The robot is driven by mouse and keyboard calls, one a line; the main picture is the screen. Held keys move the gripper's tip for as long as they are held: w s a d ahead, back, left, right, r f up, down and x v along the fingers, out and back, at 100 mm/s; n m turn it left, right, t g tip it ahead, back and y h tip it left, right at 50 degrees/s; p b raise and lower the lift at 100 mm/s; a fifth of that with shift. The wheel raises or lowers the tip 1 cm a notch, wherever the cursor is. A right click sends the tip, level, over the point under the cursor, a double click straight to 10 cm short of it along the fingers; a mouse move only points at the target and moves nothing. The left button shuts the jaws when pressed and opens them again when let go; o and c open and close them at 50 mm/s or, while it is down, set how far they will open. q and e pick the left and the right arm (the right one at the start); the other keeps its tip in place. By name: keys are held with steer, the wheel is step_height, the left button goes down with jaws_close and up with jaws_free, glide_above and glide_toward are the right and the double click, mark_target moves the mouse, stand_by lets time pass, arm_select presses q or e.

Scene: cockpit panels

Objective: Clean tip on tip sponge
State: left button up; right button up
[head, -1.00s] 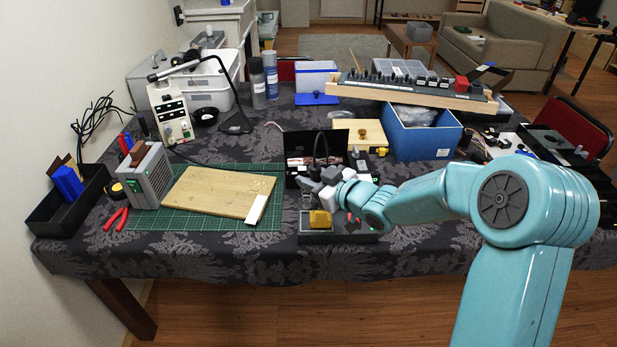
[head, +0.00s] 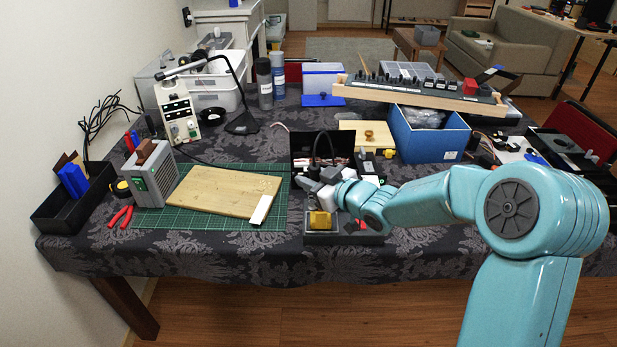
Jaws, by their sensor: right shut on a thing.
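The yellow tip sponge (head: 320,220) sits in a grey tray (head: 322,237) at the front middle of the table. My right gripper (head: 309,184) is just above and behind the sponge, reaching in from the right. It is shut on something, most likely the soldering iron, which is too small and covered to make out. The tip itself cannot be seen, so I cannot tell whether it touches the sponge. My left gripper is not in the picture.
A wooden board (head: 226,191) lies on a green cutting mat (head: 160,217) left of the tray. A black box (head: 303,151) stands behind the gripper. A blue bin (head: 430,140) stands behind my right arm. Red pliers (head: 121,217) lie at the left.

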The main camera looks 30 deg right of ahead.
steer(key=shift+s+d, duration=0.1)
steer(key=shift+d, duration=0.05)
steer(key=shift+r+p, duration=0.55)
steer(key=shift+r, duration=0.25)
steer(key=shift+f+b, duration=0.8)
steer(key=shift+b, duration=0.1)
stand_by(0.4)
steer(key=shift+d, duration=0.15)
steer(key=shift+s+d, duration=0.3)
steer(key=shift+d, duration=0.05)
steer(key=shift+w+a, duration=0.1)
